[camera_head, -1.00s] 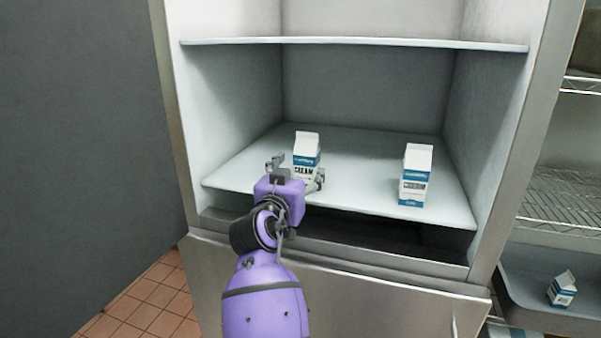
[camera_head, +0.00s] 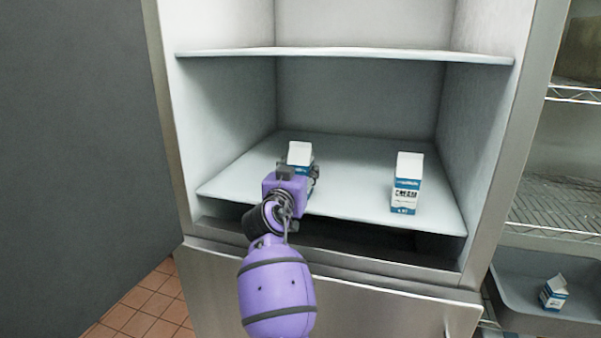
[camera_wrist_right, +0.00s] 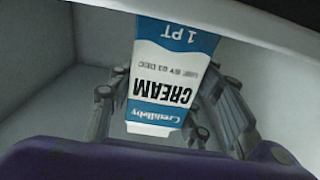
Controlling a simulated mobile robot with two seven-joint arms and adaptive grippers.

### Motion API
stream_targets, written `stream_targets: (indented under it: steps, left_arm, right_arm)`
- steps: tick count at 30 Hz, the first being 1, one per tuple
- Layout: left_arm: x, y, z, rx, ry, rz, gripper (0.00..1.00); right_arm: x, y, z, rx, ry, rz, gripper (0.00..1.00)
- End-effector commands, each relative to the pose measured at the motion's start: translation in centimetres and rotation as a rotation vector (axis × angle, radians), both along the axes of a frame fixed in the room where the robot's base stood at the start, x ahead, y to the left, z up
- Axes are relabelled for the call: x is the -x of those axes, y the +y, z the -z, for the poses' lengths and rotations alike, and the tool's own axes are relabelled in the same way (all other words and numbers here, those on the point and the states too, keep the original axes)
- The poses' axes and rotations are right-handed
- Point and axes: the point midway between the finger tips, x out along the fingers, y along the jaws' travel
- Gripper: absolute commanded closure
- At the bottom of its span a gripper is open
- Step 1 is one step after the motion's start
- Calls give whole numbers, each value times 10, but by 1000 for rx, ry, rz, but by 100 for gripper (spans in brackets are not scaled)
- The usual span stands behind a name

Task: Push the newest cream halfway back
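A white and blue cream carton (camera_head: 300,153) stands upright on the fridge shelf (camera_head: 345,152), left of its middle. My right gripper (camera_head: 299,172) is in front of it and hides its lower part. In the right wrist view this carton (camera_wrist_right: 167,75) appears upside down between my fingers, one on each side; its date seems to read 03 DEC. The fingers look apart, with a narrow gap at the left side. A second cream carton (camera_head: 406,183) stands upright near the shelf's front right; its date is too small to read. My left gripper is out of view.
An upper shelf (camera_head: 345,56) spans the fridge above. The shelf behind both cartons is clear to the back wall. A third carton (camera_head: 554,293) sits tilted in a grey tray (camera_head: 510,290) at the right, below a wire rack (camera_head: 560,205).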

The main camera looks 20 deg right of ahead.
Motion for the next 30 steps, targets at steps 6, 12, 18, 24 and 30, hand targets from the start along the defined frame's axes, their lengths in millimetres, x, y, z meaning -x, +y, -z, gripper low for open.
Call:
stream_targets:
  steps: [6, 12, 18, 24, 30]
  left_arm:
    - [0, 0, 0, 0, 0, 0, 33]
    - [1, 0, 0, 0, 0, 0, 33]
    - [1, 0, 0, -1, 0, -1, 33]
    - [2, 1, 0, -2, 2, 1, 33]
    - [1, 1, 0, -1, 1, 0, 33]
  right_arm:
    - [0, 0, 0, 0, 0, 0, 88]
    - [0, 0, -2, 1, -4, -1, 42]
    - [0, 0, -1, 1, -2, 0, 33]
    - [2, 1, 2, -1, 3, 0, 33]
    - [23, 15, 1, -3, 1, -1, 33]
